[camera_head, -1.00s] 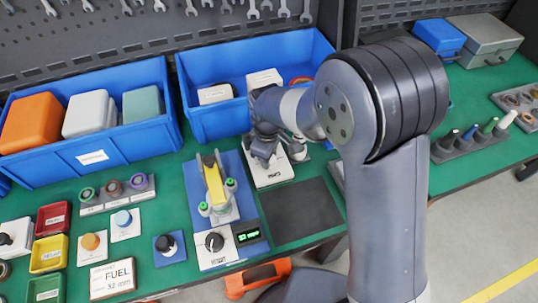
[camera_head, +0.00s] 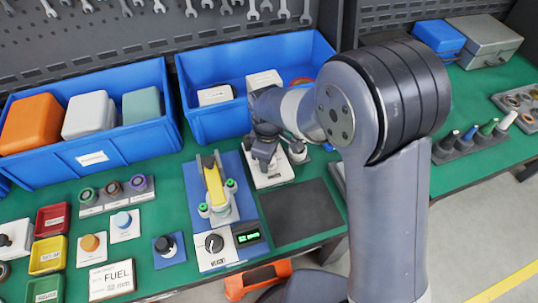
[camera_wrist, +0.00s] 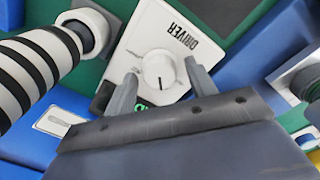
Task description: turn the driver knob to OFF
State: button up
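The driver panel (camera_wrist: 187,42) is a white plate marked DRIVER with a round white knob (camera_wrist: 159,69); a dark pointer line on the knob points toward the bottom of the wrist view. My gripper (camera_wrist: 160,73) is open, with one finger on each side of the knob and visible gaps; I cannot tell how deep the fingertips reach. A green-lit display (camera_wrist: 140,107) is partly hidden behind the left finger. In the head view my gripper (camera_head: 265,152) is over the driver panel (camera_head: 272,178), and my arm hides the knob.
A blue bin (camera_head: 215,121) stands right behind the panel. A dark mat (camera_head: 300,215) lies clear at front right.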

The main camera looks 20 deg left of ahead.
notch_tip(320, 180, up, 11)
jog(key=shift+s, duration=0.25)
dwell(0.4)
